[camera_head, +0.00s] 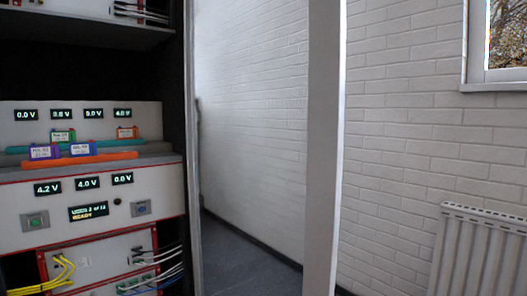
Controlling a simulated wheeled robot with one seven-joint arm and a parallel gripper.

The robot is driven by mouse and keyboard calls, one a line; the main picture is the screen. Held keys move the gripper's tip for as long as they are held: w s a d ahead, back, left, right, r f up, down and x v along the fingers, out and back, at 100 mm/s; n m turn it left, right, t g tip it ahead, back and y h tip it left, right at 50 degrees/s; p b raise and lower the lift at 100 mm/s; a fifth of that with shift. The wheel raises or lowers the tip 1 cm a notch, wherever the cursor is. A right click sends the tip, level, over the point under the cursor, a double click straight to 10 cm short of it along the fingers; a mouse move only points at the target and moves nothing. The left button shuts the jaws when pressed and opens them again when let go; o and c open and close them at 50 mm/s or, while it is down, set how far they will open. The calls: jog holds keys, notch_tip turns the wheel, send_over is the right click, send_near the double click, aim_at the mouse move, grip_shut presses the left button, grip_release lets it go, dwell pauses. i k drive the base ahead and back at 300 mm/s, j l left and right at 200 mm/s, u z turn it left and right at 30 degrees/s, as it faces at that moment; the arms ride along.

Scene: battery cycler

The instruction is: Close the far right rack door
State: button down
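The rack door (323,150) stands open at the right of the rack (190,150). Its pale upright outer edge is near the middle right of the view. Its other upright edge (193,180) is beside the rack's right side. Between these uprights I see the wall and floor, slightly hazy, as if through a clear panel. The door's top, bottom and handle are out of view. My gripper is not in view.
The rack holds a cycler unit (80,205) with voltage displays and buttons, several battery packs (82,149) on a shelf, and cables (62,268) below. A white brick wall (410,130), a radiator (480,250) and a window (505,40) are at the right. Dark floor (245,268) shows through the door.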

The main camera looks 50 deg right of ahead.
aim_at(327, 52)
jog(key=k+l, duration=0.2)
jog(key=l, duration=0.2)
jog(key=k+l+u, duration=0.1)
jog(key=l, duration=0.35)
jog(key=k+l, duration=0.25)
jog(key=l, duration=0.15)
jog(key=k+l+u, duration=0.1)
jog(key=l, duration=0.3)
jog(key=k, duration=0.1)
